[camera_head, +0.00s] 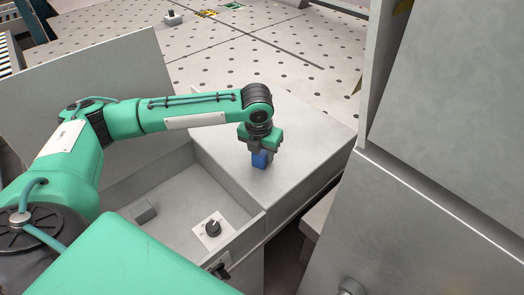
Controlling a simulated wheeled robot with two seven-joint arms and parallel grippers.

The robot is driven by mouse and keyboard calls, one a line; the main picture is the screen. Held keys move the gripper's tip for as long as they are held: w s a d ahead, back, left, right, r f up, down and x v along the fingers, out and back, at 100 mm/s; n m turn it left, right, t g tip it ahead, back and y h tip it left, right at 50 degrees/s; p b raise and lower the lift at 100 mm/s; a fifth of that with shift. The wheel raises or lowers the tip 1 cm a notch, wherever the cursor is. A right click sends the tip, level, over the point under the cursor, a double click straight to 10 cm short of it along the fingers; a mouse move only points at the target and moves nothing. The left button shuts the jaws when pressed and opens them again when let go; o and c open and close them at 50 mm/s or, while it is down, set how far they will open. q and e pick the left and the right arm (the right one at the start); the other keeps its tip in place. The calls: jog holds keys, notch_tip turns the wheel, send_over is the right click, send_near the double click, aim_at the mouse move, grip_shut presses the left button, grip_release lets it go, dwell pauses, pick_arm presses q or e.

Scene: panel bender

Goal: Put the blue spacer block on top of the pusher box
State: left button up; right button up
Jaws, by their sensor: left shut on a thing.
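The blue spacer block (260,160) is a small blue cube held in my left gripper (260,151), which points down and is shut on it. The block is over the near part of the flat grey top of a box (305,135), which seems to be the pusher box. I cannot tell whether the block touches that top or hangs just above it. The gripper hides the block's upper part. My right gripper is not in view.
Tall grey panels (430,210) stand at the right. A perforated table (260,50) lies behind.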

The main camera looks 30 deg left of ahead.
pick_arm(q)
jog(key=o, duration=1)
jog(key=shift+o, duration=0.2)
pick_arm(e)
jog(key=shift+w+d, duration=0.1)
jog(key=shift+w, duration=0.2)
pick_arm(q)
jog(key=r+b, duration=0.1)
jog(key=r, duration=0.2)
jog(key=s+r+b, duration=0.1)
jog(key=r, duration=0.3)
jog(key=r+b, duration=0.2)
jog(key=r, duration=0.1)
jog(key=shift+s+r, duration=0.25)
jog(key=shift+r, duration=0.1)
jog(key=shift+s+r, duration=0.1)
jog(key=shift+r, duration=0.6)
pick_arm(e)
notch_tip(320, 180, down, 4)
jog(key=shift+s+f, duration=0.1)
